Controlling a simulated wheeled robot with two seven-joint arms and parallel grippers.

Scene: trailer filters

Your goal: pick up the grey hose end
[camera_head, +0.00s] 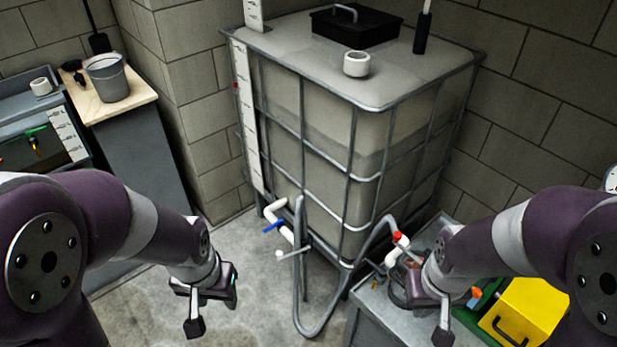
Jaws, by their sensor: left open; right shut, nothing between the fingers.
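The grey hose (297,285) hangs in a U-shaped loop in front of the caged tank. One upper end (299,203) stands near the blue-handled valve (273,227); I cannot tell if it is attached there. The other side arches over to a white fitting with a red part (401,239) on the right-hand bench. My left gripper (214,312) is open and empty, left of the hose and apart from it. My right gripper (443,336) is shut and empty, over the right-hand bench, to the right of the hose loop.
The caged tank (372,200) fills the middle. The right-hand bench (372,312) holds a yellow box (526,310) and small parts. A bucket (107,78) stands on the left cabinet. The concrete floor (255,310) between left gripper and hose is clear.

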